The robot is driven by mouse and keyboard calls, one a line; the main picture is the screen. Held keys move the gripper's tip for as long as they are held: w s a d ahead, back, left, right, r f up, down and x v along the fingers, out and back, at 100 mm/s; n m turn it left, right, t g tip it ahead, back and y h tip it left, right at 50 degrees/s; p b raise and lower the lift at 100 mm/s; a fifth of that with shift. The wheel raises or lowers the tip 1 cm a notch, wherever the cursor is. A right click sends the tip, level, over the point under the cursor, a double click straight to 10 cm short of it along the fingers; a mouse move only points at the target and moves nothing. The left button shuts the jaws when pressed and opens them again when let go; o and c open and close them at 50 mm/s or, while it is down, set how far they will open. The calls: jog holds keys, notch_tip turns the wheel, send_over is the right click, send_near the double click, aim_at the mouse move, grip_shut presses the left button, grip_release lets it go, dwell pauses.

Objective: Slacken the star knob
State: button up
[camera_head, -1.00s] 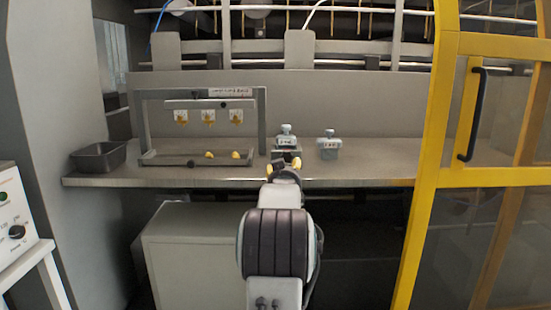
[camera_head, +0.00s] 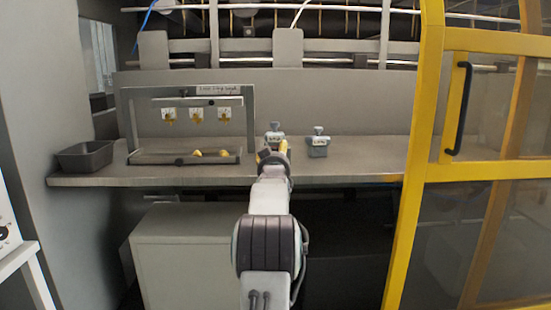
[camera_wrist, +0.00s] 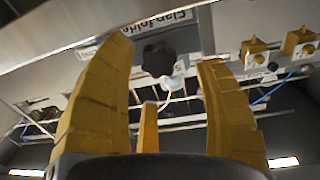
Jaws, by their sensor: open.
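The fingers are apart, and I see no contact with the knob. A label with upside-down lettering (camera_wrist: 155,22) is close by the knob. In the head view my gripper (camera_head: 273,152) is at the bench's front edge, in front of a small grey labelled block (camera_head: 275,129). The star knob cannot be made out there; my gripper may hide it.
A second grey block (camera_head: 318,149) stands just right on the bench (camera_head: 365,171). A grey frame (camera_head: 250,105) with hanging yellow pieces and a dark bin (camera_head: 85,171) stand left. A yellow guard door frame (camera_head: 412,190) rises right. The bench between block and guard is clear.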

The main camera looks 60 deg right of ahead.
jog(key=shift+p+x, duration=0.3)
jog(key=shift+x, duration=1.05)
